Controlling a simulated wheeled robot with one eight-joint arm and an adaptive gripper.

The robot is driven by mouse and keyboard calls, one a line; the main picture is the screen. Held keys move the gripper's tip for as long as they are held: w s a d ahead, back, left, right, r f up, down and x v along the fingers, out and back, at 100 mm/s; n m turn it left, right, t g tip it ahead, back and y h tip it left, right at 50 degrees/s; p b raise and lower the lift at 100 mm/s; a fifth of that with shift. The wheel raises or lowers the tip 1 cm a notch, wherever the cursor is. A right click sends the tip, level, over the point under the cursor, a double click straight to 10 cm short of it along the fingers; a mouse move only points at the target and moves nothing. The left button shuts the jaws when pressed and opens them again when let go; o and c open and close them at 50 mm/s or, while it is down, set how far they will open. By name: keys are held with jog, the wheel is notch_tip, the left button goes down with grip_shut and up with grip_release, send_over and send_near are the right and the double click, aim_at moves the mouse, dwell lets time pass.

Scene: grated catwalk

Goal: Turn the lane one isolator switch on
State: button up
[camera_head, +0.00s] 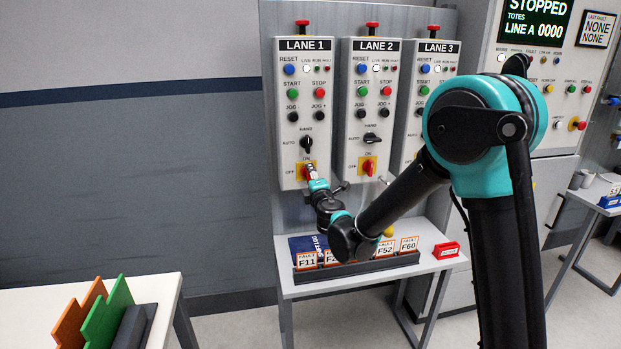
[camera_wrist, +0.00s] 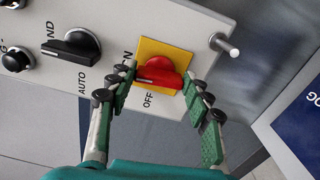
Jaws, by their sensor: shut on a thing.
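The lane one isolator switch (camera_head: 308,169) is a red rotary handle on a yellow plate (camera_head: 301,176), low on the LANE 1 panel (camera_head: 307,110). ON is printed above the plate and OFF to its left. In the wrist view the red handle (camera_wrist: 160,78) lies nearly level, its pale mark at the left end, on the side towards the ON print. My gripper (camera_head: 312,172) is at the switch; in the wrist view its green-padded fingers (camera_wrist: 159,73) are on either side of the handle and shut on it. The fingers partly hide the ON print.
A black selector knob (camera_wrist: 70,46) sits above the switch. The LANE 2 panel (camera_head: 370,110) stands close to the right with a similar red switch. A small table (camera_head: 330,285) below bears a rack of fault cards (camera_head: 355,268). A metal peg (camera_wrist: 228,47) juts out beneath the panel.

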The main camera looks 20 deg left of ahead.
jog(key=shift+m, duration=0.6)
jog(key=o, duration=1.2)
jog(key=shift+c, duration=0.2)
jog(key=v, duration=1.2)
jog(key=shift+d+f, duration=0.1)
